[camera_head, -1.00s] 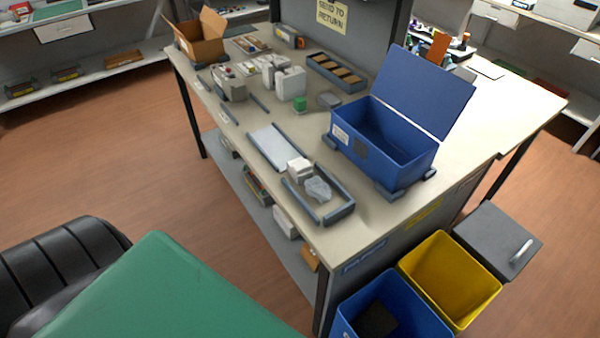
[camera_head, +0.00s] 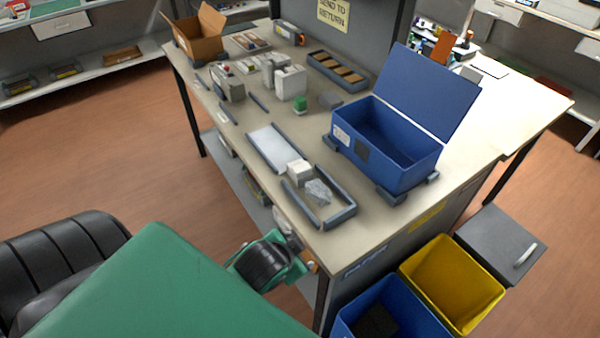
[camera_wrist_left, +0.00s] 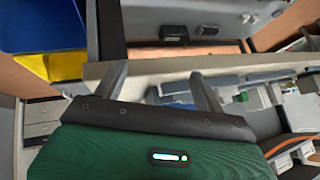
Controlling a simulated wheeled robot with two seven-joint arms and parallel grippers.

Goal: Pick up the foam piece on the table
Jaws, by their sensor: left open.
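A small white block (camera_head: 299,170), which looks like a foam piece, sits on the table (camera_head: 235,150) near its front edge. It stands by a low grey-walled tray (camera_head: 338,214) holding a crumpled clear bag (camera_head: 318,191). A dark grey block (camera_head: 330,101) further back could also be foam; I cannot tell. My left wrist shows below the table's front edge in the head view, its fingers unclear there. In the left wrist view my left gripper (camera_wrist_left: 163,82) is open, fingers apart and nothing between them. My right gripper is out of view.
An open blue lidded box (camera_head: 385,145) stands right of the tray. A yellow bin (camera_head: 452,280) and a blue bin (camera_head: 390,310) stand at the table's near right end. White boxes (camera_head: 290,82), a green item (camera_head: 300,104) and a cardboard box (camera_head: 195,35) occupy the back.

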